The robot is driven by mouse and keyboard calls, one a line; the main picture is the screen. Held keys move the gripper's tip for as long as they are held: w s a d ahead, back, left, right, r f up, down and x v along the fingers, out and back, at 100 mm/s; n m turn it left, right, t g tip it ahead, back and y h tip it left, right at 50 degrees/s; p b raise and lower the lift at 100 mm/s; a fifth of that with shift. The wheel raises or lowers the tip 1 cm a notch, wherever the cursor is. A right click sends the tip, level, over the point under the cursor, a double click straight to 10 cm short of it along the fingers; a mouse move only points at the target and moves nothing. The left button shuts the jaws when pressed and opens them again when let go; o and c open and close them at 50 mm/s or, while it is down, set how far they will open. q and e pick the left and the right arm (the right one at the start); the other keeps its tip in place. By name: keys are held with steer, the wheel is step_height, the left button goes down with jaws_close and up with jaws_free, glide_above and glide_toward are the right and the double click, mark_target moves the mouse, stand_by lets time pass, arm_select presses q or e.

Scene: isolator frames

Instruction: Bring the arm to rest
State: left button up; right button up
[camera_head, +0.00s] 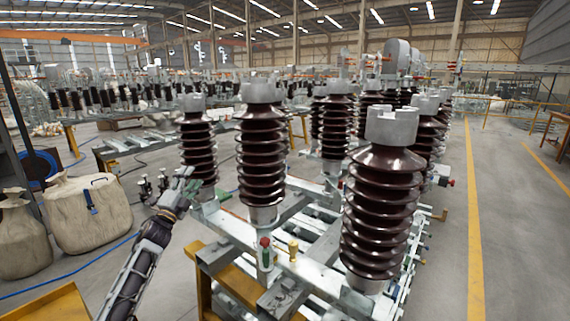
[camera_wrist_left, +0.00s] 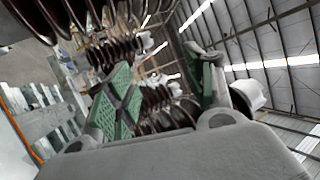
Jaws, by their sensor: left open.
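My left arm comes in from the lower left in the head view. Its gripper (camera_head: 180,187) is in front of the left brown ribbed insulator (camera_head: 198,150), at about the height of its lower ribs. In the left wrist view the gripper's two green-padded fingers (camera_wrist_left: 160,90) stand apart with nothing held between them. Brown ribbed insulators (camera_wrist_left: 160,118) show behind and between the fingers. I cannot tell whether a finger touches the insulator. My right gripper is in neither view.
Brown insulators with grey caps, such as the near one (camera_head: 382,205), stand on a grey metal frame (camera_head: 300,278) over a yellow support (camera_head: 240,285). Pale sacks (camera_head: 88,215) stand at the left. Grey floor lies open at the right beside a yellow line (camera_head: 473,210).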

arm_select(q)
steer(key=w+a+f+n+g+y, duration=0.2)
steer(key=a+f+n+g+y, duration=0.5)
steer(key=f+n, duration=0.8)
steer(key=s+d+f+n+g, duration=0.1)
steer(key=s+f+n+g, duration=0.2)
steer(key=f, duration=1)
steer(key=s+d+f+g+h, duration=0.1)
steer(key=s+d+f+g, duration=0.25)
steer(key=s+f, duration=1.35)
steer(key=s+d+f+g, duration=0.2)
steer(key=s+d+f, duration=0.3)
steer(key=s+f, duration=1.3)
steer(key=s+d+f+g, duration=0.25)
steer(key=s+f, duration=0.55)
steer(key=s, duration=0.4)
steer(key=s+d+f+g, duration=0.2)
steer(key=s+d+f, duration=0.1)
steer(key=s+f, duration=0.7)
steer(key=s+a+r+g+p, duration=0.1)
steer(key=s+r+p, duration=1.5)
steer(key=p, duration=0.8)
steer(key=shift+s+r+m+g+h+p, duration=0.3)
steer(key=shift+s+r+h, duration=0.1)
steer(key=shift+r, duration=0.4)
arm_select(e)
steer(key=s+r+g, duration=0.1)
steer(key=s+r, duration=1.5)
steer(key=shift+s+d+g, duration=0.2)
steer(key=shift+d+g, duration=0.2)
